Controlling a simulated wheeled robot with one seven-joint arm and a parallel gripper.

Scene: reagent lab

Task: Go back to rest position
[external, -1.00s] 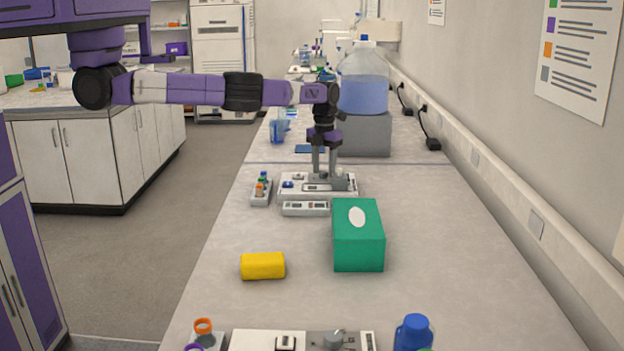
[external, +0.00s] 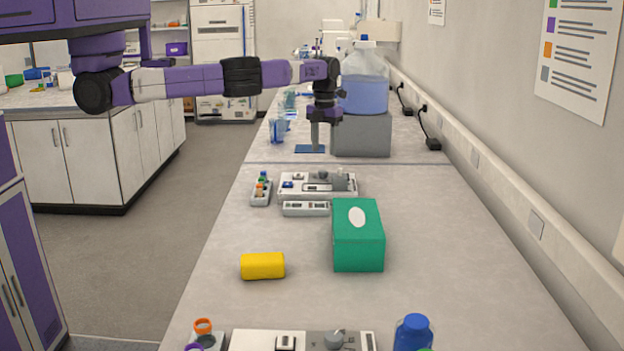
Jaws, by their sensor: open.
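My gripper (external: 322,146) hangs pointing down above the bench, in front of the grey block under the carboy. Its fingers are empty, and from this side the gap between them is hard to see. Below and nearer the camera, the grey-white instrument (external: 318,188) with a knob on its right side sits on the bench, apart from the gripper. My arm reaches in level from the upper left.
A carboy of blue liquid (external: 364,92) stands on a grey block (external: 372,135), close right of my gripper.

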